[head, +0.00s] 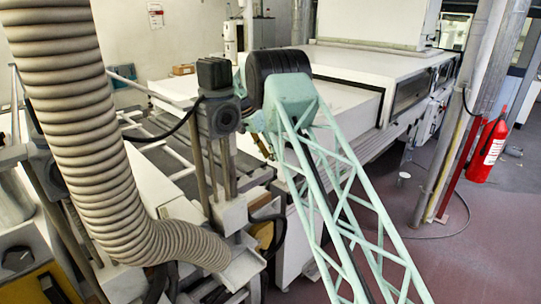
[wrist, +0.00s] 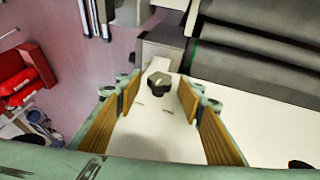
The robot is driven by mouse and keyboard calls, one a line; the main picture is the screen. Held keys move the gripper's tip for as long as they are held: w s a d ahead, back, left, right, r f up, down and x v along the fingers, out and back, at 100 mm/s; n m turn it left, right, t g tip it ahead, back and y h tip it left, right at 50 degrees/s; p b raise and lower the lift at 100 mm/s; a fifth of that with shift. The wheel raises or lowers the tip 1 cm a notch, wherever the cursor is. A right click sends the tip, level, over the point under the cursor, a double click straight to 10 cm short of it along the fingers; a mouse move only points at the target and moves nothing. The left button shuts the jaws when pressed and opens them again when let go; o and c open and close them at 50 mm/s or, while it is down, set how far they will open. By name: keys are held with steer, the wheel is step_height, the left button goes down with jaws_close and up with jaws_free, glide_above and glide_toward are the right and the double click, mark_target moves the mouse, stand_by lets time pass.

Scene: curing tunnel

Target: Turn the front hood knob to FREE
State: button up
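My gripper (wrist: 159,92) is open, with one ribbed, tan-padded finger on each side of the knob. Clear gaps show between the knob and both fingers. The distance along the view to the knob is hard to tell. In the head view my pale green arm reaches over the machine, and the gripper and the knob are hidden.
Grey rollers (wrist: 258,65) lie beyond the panel at the upper right. A ribbed hose (head: 85,120) and a post with a dark block (head: 216,115) stand left of my arm. A red fire extinguisher (head: 488,148) hangs at the right by metal poles. Purple floor is open there.

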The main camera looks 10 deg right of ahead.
steer(key=shift+r, duration=0.15)
steer(key=shift+r, duration=4.9)
steer(key=shift+s+r, duration=0.1)
steer(key=shift+r, duration=0.05)
